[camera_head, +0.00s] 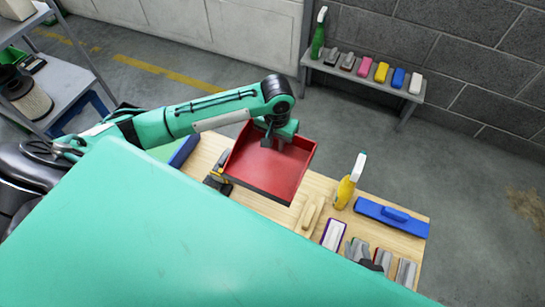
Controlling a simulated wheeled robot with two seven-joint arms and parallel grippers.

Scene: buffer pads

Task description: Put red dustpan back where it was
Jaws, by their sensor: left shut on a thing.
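The red dustpan (268,170) is in the head view, near the middle, over the left part of the wooden table (322,187). My left gripper (268,136) is shut on the red dustpan at its back edge, with the arm reaching in from the left. The pan's open side faces the front of the view. I cannot tell whether its underside touches the table. My right gripper is not in view.
On the table are a yellow spray bottle (344,190), a blue float (392,216), a wooden brush (309,216) and several small blocks. A bench (350,82) with coloured blocks and a green bottle (319,36) stands behind. Grey shelves (75,72) are at left.

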